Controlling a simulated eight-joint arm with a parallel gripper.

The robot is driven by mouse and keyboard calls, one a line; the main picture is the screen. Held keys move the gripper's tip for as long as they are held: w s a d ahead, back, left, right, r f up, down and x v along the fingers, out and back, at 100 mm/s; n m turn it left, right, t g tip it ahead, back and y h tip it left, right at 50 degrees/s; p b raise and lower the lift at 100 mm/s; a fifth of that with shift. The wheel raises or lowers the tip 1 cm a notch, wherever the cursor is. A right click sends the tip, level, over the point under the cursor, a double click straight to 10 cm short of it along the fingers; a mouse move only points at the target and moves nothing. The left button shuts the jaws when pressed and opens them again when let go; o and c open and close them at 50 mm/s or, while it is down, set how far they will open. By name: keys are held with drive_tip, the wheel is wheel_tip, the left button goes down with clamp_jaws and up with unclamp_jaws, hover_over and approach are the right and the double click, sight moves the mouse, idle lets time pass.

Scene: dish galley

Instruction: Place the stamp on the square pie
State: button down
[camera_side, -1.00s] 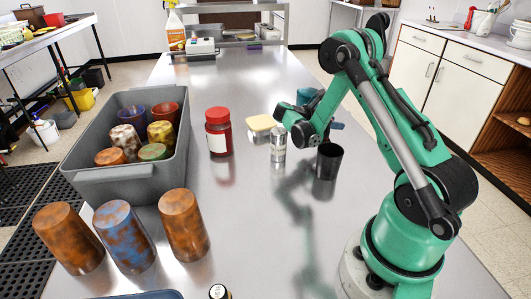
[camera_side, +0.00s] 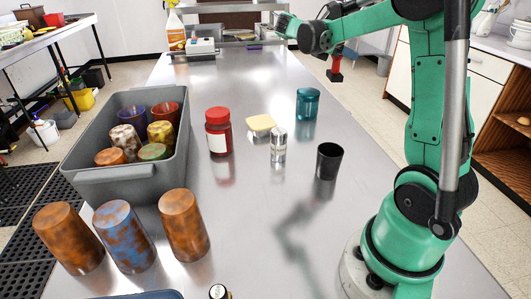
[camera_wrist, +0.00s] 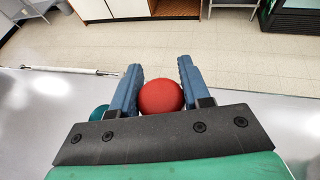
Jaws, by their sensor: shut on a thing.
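My gripper (camera_side: 337,50) is raised high over the far right part of the steel table, partly hidden behind my wrist. It is shut on the stamp (camera_side: 335,68), which has a red handle and a dark base and hangs below the fingers. In the wrist view, the stamp's round red top (camera_wrist: 161,97) sits between the two blue fingers of my gripper (camera_wrist: 158,85). The square pie (camera_side: 261,122), pale yellow with rounded corners, lies flat on the table, below and left of the stamp in the side view.
A teal glass (camera_side: 307,103), a clear shaker (camera_side: 278,146) and a black cup (camera_side: 329,162) stand near the pie. A red-lidded jar (camera_side: 219,132) stands left of it. A grey bin (camera_side: 120,185) holds several tumblers.

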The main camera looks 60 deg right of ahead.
drive_tip(key=shift+w+r, duration=0.15)
drive_tip(key=shift+r, duration=0.3)
drive_tip(key=w+r+n+t+h, duration=0.1)
drive_tip(key=w+r+n+t, duration=0.1)
drive_tip(key=w, duration=0.6)
drive_tip(key=n+t, duration=0.4)
drive_tip(key=t, duration=0.1)
hover_over(264, 119)
wheel_tip(264, 119, down, 14)
drive_tip(key=shift+h, duration=0.3)
drive_tip(key=shift+d+f, duration=0.1)
drive_tip(key=shift+f, duration=2.05)
drive_tip(key=shift+c, duration=2.1)
unclamp_jaws()
drive_tip(key=shift+f, duration=0.1)
